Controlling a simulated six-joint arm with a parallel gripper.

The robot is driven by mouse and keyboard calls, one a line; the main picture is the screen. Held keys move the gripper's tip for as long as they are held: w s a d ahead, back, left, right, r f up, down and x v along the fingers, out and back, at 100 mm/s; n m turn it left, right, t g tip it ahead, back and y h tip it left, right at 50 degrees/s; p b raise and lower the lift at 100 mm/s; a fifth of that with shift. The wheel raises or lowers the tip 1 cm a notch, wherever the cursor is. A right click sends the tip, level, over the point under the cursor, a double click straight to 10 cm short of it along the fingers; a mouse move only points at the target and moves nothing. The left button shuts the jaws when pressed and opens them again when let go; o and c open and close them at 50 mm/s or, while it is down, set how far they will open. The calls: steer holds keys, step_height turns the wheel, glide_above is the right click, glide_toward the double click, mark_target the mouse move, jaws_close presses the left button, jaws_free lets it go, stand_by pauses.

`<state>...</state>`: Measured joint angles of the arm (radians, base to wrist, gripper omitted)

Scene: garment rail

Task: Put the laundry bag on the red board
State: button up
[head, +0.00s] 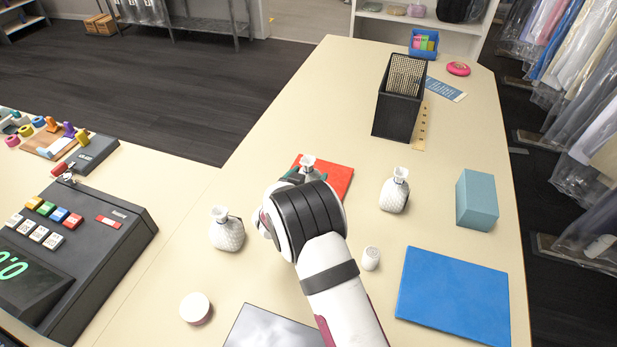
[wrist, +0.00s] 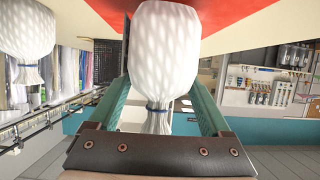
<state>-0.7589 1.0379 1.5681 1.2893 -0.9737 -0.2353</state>
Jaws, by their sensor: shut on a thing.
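A white quilted laundry bag (wrist: 165,50) with a tied neck is between the teal fingers of my gripper (wrist: 161,100), which is shut on it near the neck. In the head view the neck of this bag (head: 308,161) shows above my wrist, which hides most of the body. The red board (head: 339,179) lies flat on the counter under and behind my gripper (head: 304,176). In the wrist view the red board (wrist: 225,12) shows by the bag's base. I cannot tell whether the bag touches it.
Similar white bags stand to the left (head: 227,232) and right (head: 394,191) of my gripper. A teal block (head: 477,200), a blue board (head: 452,296), a small white cylinder (head: 371,258) and a round white tub (head: 195,308) are on the counter. A black box (head: 397,113) stands farther back.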

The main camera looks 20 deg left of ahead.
steer(key=shift+f, duration=0.4)
steer(key=o, duration=1.4)
steer(key=shift+f, duration=0.1)
steer(key=v, duration=1.2)
steer(key=s+d+r+m+g+y, duration=0.2)
steer(key=s+d+r+g+y, duration=0.15)
steer(key=d+r+g, duration=0.4)
steer(key=s+d+r+m+g+h, duration=0.1)
steer(key=s+d+g, duration=0.2)
steer(key=s+d, duration=0.6)
steer(key=s+d+r+m+g, duration=0.2)
steer(key=s+d, duration=0.8)
steer(key=s, duration=0.6)
steer(key=shift+s+d+r+m+g+h, duration=0.15)
steer(key=shift+s+d+m+g+h, duration=0.15)
steer(key=shift+g, duration=0.35)
